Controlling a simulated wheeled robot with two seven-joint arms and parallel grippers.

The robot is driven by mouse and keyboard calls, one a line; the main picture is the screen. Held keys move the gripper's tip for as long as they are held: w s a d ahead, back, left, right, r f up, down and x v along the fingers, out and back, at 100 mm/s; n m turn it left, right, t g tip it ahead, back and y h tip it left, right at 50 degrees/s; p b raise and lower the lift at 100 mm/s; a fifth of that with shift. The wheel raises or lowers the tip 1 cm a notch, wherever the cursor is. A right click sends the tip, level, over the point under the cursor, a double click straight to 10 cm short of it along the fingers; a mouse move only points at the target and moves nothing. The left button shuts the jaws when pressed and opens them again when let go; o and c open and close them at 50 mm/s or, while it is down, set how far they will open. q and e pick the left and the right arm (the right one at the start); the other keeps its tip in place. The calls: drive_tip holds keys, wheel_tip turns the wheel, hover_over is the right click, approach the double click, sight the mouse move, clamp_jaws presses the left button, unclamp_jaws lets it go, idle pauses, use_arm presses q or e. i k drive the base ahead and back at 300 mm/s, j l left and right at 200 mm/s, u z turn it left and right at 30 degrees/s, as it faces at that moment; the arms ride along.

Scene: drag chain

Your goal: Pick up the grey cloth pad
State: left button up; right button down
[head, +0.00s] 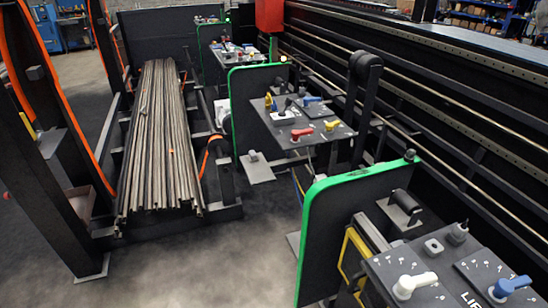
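I cannot make out a grey cloth pad in the head view. Neither of my grippers is in the picture.
A near control panel (440,268) carries white and blue levers beside a green-edged dark plate (345,222). A second lever panel (302,125) stands farther back. A rack of long bars (160,135) is at left. Open grey floor (190,265) lies in front.

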sight(252, 158)
drive_tip(key=i+j+z, duration=0.25)
drive_tip(key=z, duration=0.2)
drive_tip(key=i+j+z, duration=0.2)
drive_tip(key=j+z, duration=0.2)
drive_tip(key=i+j+z, duration=0.15)
drive_tip(key=j+z, duration=0.3)
drive_tip(key=l, duration=0.1)
